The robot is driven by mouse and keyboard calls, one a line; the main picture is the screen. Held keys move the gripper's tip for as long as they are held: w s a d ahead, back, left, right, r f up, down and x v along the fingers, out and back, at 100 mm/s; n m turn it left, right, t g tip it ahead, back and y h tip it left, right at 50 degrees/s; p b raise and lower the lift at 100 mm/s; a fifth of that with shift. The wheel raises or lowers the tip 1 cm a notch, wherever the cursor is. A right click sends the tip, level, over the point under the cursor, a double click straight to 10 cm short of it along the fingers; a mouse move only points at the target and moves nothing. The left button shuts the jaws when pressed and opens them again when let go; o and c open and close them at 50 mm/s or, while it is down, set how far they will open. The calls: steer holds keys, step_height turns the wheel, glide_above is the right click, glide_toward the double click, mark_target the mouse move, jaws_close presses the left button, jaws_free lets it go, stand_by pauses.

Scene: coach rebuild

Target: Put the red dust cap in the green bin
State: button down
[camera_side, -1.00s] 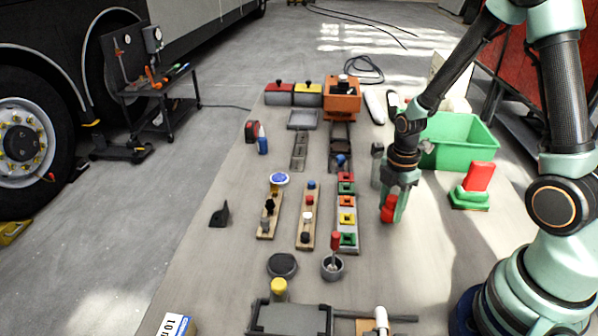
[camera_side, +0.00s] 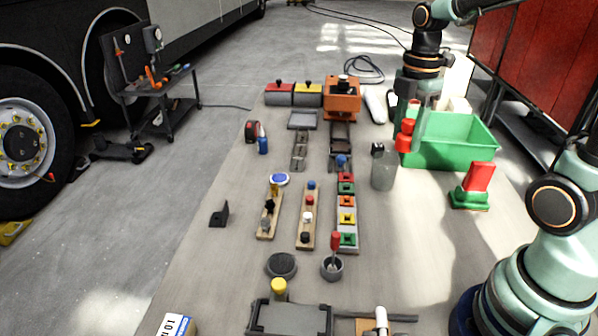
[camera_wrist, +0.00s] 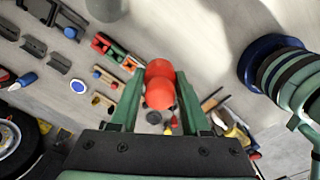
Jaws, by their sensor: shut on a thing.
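The red dust cap (camera_side: 405,136) is a small red knobbed piece held at the tip of my gripper (camera_side: 408,122). My gripper is shut on it and raised at the left end of the green bin (camera_side: 455,158). In the wrist view the red cap (camera_wrist: 159,86) sits between the two green fingers of my gripper (camera_wrist: 156,100). The cap overlaps the bin's left edge in the side view; I cannot tell whether it is over the opening. The bin is not clearly visible in the wrist view.
A grey cylinder (camera_side: 383,172) stands just left of the bin. A red block on a green base (camera_side: 474,186) stands in front of the bin. An orange box (camera_side: 341,100) is at the back.

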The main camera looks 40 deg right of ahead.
steer(key=w+d+r, duration=0.3)
steer(key=w+d, duration=0.7)
steer(key=d, duration=0.5)
steer(key=d+f+m, duration=0.1)
steer(key=d+f, duration=0.1)
steer(key=d, duration=0.6)
steer(key=d+f+m, duration=0.1)
steer(key=d+f, duration=0.1)
steer(key=d, duration=0.6)
steer(key=f, duration=1.8)
steer(key=shift+s+f, duration=0.2)
steer(key=shift+s, duration=0.1)
steer(key=shift+f, duration=0.15)
steer(key=shift+c, duration=1.9)
jaws_free()
